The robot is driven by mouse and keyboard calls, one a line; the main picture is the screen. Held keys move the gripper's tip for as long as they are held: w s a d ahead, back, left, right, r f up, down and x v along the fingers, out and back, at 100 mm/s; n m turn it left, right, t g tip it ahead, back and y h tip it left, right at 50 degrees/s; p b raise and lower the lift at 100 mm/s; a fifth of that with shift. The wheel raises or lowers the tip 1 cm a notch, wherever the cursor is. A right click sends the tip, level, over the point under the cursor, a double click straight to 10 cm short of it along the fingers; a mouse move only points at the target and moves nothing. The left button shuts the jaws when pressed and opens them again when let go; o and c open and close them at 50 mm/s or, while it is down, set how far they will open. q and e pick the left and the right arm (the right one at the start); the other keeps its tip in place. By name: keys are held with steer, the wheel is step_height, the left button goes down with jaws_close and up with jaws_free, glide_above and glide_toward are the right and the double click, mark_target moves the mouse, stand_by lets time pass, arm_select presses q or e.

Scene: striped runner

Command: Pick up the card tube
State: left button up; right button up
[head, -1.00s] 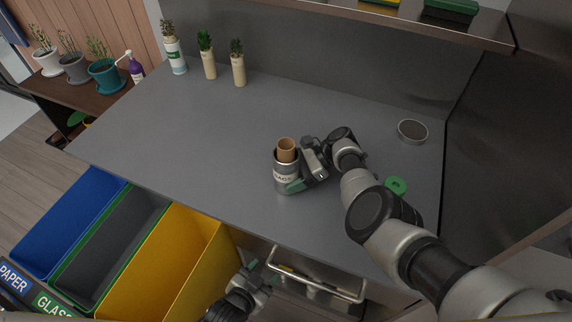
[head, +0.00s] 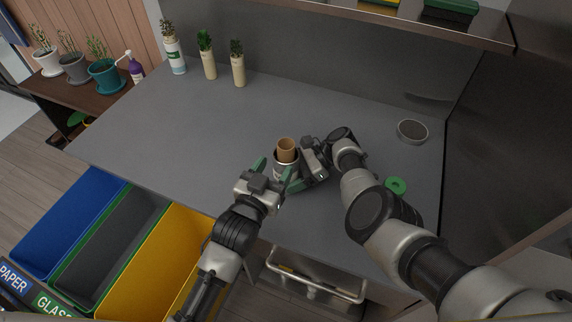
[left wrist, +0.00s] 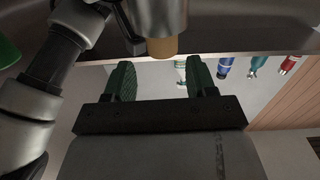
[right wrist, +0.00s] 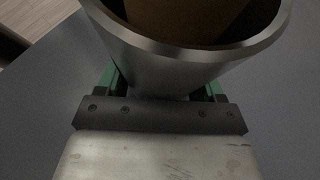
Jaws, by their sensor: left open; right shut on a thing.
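The card tube (head: 287,146) is a brown cylinder standing in a metal can (head: 281,168), its upper end above the rim. My right gripper (head: 301,172) is shut on the can from the right; in the right wrist view the can (right wrist: 170,62) fills the space between the fingers, with the tube (right wrist: 185,14) inside. My left gripper (head: 272,170) is open and empty, just in front and left of the can. In the left wrist view, upside down, the tube end (left wrist: 162,47) shows beyond the open fingers (left wrist: 160,75), apart from them. The can's label is mostly hidden.
The grey counter (head: 190,130) is clear to the left. A green ring (head: 396,186) and a round dark-topped tin (head: 412,131) lie at right. Potted plants (head: 238,68) stand at the back. The yellow bin (head: 165,255) is below the front edge.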

mark_target(282, 153)
arm_select(q)
steer(key=x, duration=0.5)
steer(key=shift+w+r, duration=0.1)
steer(key=shift+w, duration=0.25)
steer(key=c, duration=0.9)
step_height(282, 153, up, 18)
arm_select(e)
steer(key=o, duration=0.8)
